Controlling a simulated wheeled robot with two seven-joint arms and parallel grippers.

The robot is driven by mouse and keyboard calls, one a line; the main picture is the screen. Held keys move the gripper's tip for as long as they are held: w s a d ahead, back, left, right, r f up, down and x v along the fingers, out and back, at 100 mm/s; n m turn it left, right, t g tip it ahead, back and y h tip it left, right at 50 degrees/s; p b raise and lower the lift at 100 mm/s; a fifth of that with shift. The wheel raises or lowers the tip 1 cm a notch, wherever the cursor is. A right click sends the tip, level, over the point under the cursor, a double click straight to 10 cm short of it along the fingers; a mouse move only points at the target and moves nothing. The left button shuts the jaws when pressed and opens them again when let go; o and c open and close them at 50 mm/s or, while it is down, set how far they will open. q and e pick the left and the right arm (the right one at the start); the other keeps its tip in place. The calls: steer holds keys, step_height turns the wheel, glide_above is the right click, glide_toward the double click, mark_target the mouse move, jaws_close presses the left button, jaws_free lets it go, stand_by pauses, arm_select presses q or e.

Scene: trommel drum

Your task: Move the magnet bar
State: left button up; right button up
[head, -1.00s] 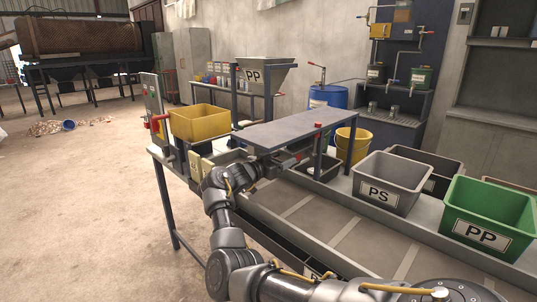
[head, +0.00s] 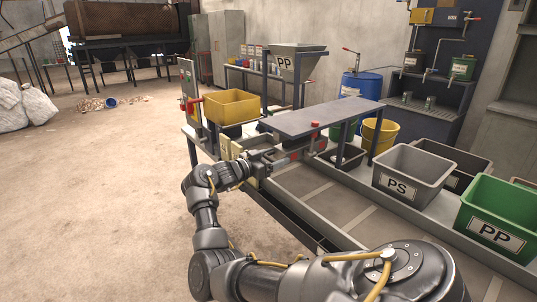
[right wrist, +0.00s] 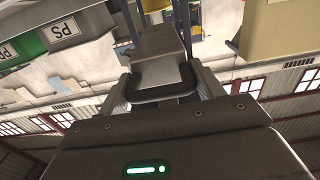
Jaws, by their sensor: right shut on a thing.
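My right gripper (head: 276,162) is at the near side of the sorting bench, by the low grey canopy (head: 325,117) over the belt. In the right wrist view its jaws (right wrist: 165,98) are shut on a dark handle. A grey block-like bar, which looks like the magnet bar (right wrist: 160,45), extends away from that handle. In the head view the gripper and the canopy's shade mostly hide the bar. My left gripper is not in view.
A yellow bin (head: 233,108) stands at the bench's far end beside a post with red controls (head: 190,104). A grey PS bin (head: 408,178) and a green PP bin (head: 500,220) line the belt's right side. The floor (head: 110,190) at left is mostly clear.

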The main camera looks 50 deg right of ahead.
steer(key=o, duration=0.9)
steer(key=shift+f, duration=0.1)
steer(key=o, duration=0.4)
steer(key=shift+a, duration=0.15)
steer(key=shift+w, duration=0.1)
steer(key=b+v, duration=0.1)
steer(key=v, duration=0.9)
steer(key=shift+a, duration=0.35)
